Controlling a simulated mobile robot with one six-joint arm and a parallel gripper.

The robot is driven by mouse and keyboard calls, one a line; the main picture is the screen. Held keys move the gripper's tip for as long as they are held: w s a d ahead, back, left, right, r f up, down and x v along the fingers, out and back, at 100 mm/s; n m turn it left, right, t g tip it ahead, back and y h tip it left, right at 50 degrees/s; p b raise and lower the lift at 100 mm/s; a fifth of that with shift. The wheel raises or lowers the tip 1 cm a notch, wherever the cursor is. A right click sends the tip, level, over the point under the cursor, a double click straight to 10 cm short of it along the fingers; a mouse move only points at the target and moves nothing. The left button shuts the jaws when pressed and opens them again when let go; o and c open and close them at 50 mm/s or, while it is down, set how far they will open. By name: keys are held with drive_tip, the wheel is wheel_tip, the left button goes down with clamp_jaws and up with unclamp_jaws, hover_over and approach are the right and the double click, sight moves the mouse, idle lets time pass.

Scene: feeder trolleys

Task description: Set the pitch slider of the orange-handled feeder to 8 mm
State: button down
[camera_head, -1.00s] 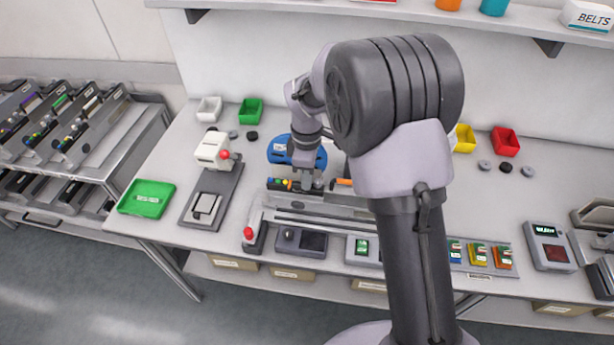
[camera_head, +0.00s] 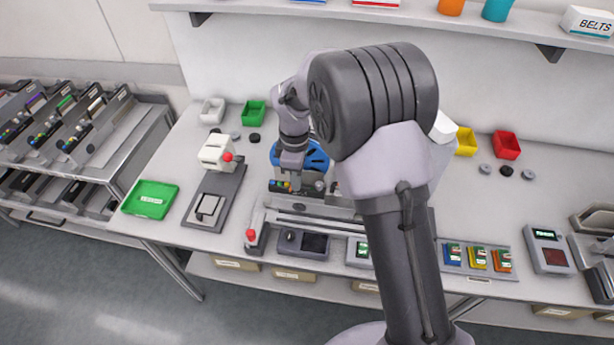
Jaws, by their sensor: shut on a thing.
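The feeder (camera_head: 322,191) lies across the fixture on the bench, a dark bar with small coloured marks at its left end and a blue reel (camera_head: 316,160) behind it. Its right part, with the orange handle, is hidden behind my arm. My gripper (camera_head: 296,184) points down at the feeder's left part, just right of the coloured marks. It is shut on a small part there, which looks to be the pitch slider. The fingers hide the slider, and the scale is too small to read.
A grey rail fixture (camera_head: 300,222) with a red knob (camera_head: 250,235) sits in front of the feeder. A white press-like device (camera_head: 217,152) and a green tray (camera_head: 149,199) stand left. Coloured cartridges (camera_head: 478,257) lie right. A trolley of feeders (camera_head: 140,130) stands far left.

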drive_tip(key=shift+a, duration=0.15)
drive_tip(key=c, duration=1.4)
unclamp_jaws()
drive_tip(key=shift+c, duration=0.2)
wheel_tip(320, 180, up, 18)
drive_tip(key=p, duration=0.4)
drive_tip(key=shift+f+p, duration=0.25)
drive_tip(key=shift+p, duration=0.1)
